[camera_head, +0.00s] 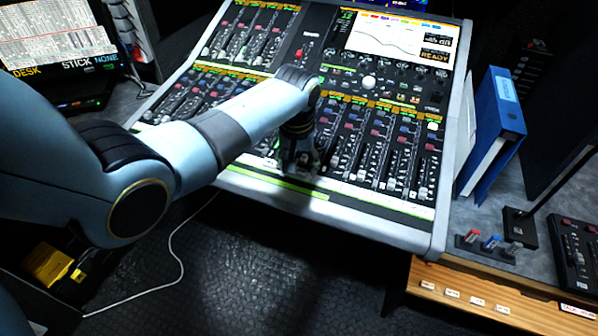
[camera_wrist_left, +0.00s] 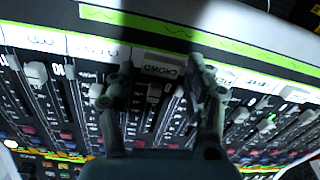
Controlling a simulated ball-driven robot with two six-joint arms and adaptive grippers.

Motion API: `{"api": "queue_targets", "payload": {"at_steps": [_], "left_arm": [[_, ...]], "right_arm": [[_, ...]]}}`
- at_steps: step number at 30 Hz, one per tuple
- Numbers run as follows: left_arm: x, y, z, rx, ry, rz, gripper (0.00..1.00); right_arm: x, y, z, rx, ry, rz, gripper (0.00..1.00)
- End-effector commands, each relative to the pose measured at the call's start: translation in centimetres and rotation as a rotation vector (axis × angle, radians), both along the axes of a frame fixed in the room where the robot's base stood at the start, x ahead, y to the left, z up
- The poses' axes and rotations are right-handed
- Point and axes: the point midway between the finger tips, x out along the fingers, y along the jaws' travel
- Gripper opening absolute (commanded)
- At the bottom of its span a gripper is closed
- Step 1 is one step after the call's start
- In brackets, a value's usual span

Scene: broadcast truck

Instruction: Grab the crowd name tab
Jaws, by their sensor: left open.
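The crowd name tab (camera_wrist_left: 161,71) shows in the left wrist view as a small grey tab with dark "CROWD" lettering, seen upside down. It sits at the front edge of the mixing console (camera_head: 437,190), in line with the label strip. My left gripper (camera_wrist_left: 160,64) is open, with one finger on each side of the tab. The fingers look apart from it, and nothing is held. In the head view my left gripper (camera_head: 301,165) is over the front of the console, and the tab cannot be made out there. My right gripper is not in view.
Raised fader knobs (camera_wrist_left: 36,72) stand close around the fingers in the wrist view. A blue binder (camera_head: 496,135) stands right of the console. Several small labelled tabs (camera_head: 452,293) lie on the wooden front edge at lower right. A white cable (camera_head: 180,262) runs across the floor.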

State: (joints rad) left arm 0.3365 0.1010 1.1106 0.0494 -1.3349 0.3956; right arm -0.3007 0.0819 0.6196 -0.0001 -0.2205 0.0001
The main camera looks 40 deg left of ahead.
Motion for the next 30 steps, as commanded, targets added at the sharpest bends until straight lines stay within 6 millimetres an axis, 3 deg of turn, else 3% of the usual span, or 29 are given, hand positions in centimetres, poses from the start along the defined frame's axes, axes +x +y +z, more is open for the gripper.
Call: {"api": "queue_targets", "payload": {"at_steps": [3, 9, 16, 23, 26, 30], "left_arm": [[0.0, 0.0, -1.0, 0.000, 0.001, 0.000, 0.53], [0.1, 0.0, -1.0, 0.000, 0.000, 0.000, 0.53], [0.0, 0.0, -1.0, 0.000, 0.000, 0.000, 0.26], [0.0, 0.0, -1.0, 0.000, 0.000, 0.000, 0.24], [0.1, 0.0, -0.3, 0.000, -0.001, 0.000, 0.24], [0.1, 0.0, 2.3, 0.000, -0.003, -0.001, 0.24]], "right_arm": [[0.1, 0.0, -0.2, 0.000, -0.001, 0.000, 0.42], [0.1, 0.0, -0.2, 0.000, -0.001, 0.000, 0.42], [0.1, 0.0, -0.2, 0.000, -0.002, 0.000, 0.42], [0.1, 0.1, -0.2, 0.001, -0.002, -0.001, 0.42], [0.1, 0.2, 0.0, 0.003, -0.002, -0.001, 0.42], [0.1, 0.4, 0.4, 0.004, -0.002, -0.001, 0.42]]}}
